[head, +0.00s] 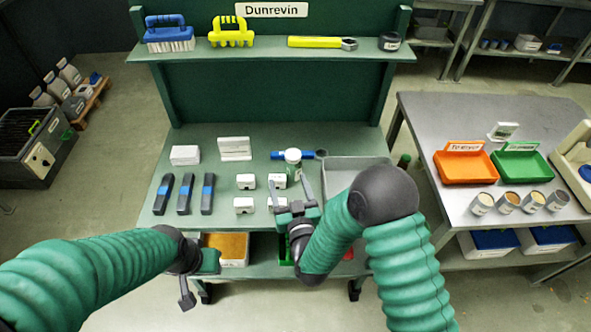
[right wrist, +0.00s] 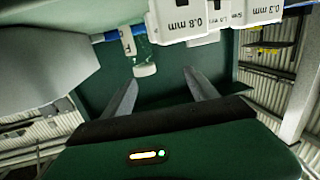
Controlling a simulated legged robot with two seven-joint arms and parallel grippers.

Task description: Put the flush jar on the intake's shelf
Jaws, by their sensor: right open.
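A small jar with a white lid and greenish body (head: 293,165), which looks like the flush jar, stands on the green bench top (head: 225,215). It also shows in the right wrist view (right wrist: 144,58), ahead of the fingertips and not gripped. My right gripper (head: 289,188) is open and empty, its two fingers pointing at the jar from the front. The bench has an upper shelf (head: 265,52) under a "Dunrevin" sign; I cannot tell whether this is the intake's shelf. My left gripper (head: 187,285) hangs at the bench's front left, its jaws unclear.
White labelled blocks (head: 246,181) stand close left of the jar. A blue-handled tool (head: 292,155) lies behind it, and a grey tray (head: 345,172) is at right. Brushes (head: 169,36) and a yellow wrench (head: 320,42) occupy the upper shelf. A side table (head: 430,125) holds coloured bins.

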